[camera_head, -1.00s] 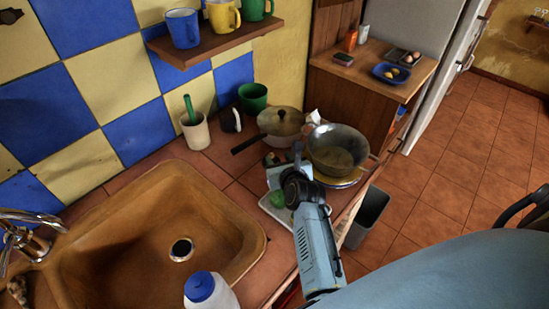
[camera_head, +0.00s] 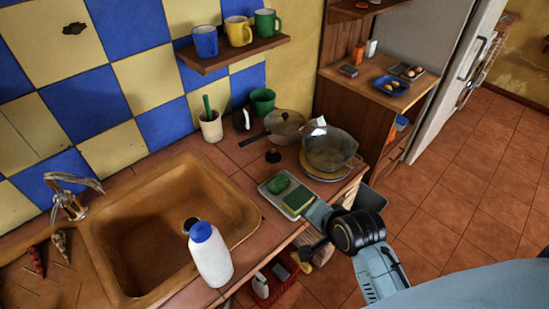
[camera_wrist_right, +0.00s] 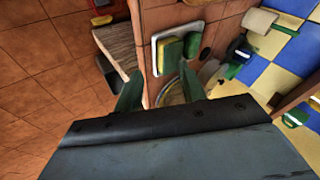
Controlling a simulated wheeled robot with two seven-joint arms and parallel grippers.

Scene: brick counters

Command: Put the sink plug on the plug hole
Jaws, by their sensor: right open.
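The sink plug (camera_head: 272,156), a small dark disc with a knob, lies on the tiled counter between the pan and the tray. The plug hole (camera_head: 190,224) is in the floor of the brown sink (camera_head: 150,250), partly hidden by a white bottle. My right gripper (camera_head: 312,232) is at the counter's front edge, beside the tray and apart from the plug. In the right wrist view my right gripper (camera_wrist_right: 160,92) has its fingers spread with nothing held between them. My left gripper is not in view.
The white bottle with blue cap (camera_head: 210,255) stands at the sink's front rim. A tray (camera_head: 270,197) holds a green scrubber and sponge. A wok (camera_head: 330,147) on plates and a lidded pan (camera_head: 285,127) stand behind. The faucet (camera_head: 70,190) is at left.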

